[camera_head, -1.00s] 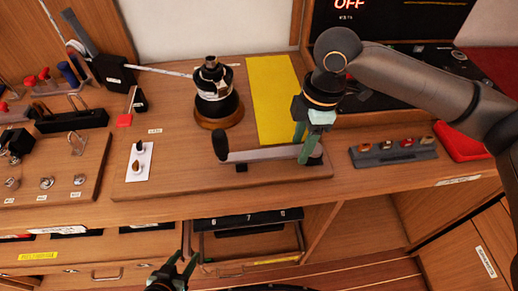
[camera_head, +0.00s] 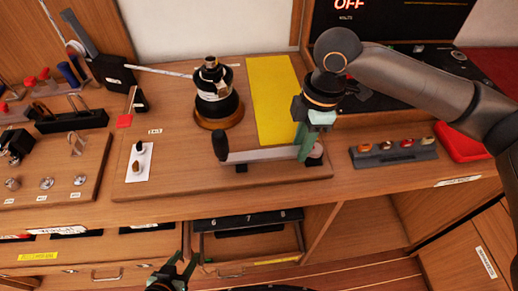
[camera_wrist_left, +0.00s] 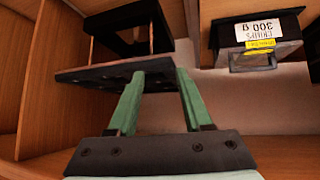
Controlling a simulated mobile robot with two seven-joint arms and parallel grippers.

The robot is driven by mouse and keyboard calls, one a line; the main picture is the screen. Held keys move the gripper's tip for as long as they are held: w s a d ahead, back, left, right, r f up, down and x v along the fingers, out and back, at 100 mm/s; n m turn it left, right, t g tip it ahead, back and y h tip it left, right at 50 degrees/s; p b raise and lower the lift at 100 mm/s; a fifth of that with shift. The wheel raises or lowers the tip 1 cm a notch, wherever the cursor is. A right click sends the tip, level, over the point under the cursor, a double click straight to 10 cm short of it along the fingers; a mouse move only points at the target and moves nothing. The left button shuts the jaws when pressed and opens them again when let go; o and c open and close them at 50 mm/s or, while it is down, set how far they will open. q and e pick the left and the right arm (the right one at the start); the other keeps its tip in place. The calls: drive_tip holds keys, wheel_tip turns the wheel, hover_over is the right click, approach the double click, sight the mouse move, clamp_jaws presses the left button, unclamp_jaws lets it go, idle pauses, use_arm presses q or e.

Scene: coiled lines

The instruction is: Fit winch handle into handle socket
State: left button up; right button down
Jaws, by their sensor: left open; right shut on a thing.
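The winch handle (camera_head: 262,154) is a light metal bar with a black grip at its left end, lying level near the front of the wooden counter. My right gripper (camera_head: 305,152) is shut on its right end from above. The winch (camera_head: 217,103), a black drum on a wooden base, stands behind and left of the handle, apart from it. The handle socket appears to be its top (camera_head: 210,63); its opening is too small to make out. My left gripper (camera_head: 178,264) is open and empty below the counter's front edge; its green fingers (camera_wrist_left: 157,95) also show in the left wrist view.
A yellow mat (camera_head: 272,98) lies behind the handle. A white line runs left from the winch. A grey rack (camera_head: 393,153) with small coloured pieces stands at right. A white card (camera_head: 139,162) lies at left. An open shelf is below the counter.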

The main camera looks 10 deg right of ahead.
drive_tip(key=shift+r, duration=0.15)
drive_tip(key=shift+r+p, duration=0.3)
drive_tip(key=shift+p, duration=0.6)
drive_tip(key=shift+r, duration=0.1)
wheel_tip(320, 180, up, 4)
drive_tip(key=p, duration=0.6)
drive_tip(key=shift+r, duration=0.2)
drive_tip(key=shift+f, duration=0.15)
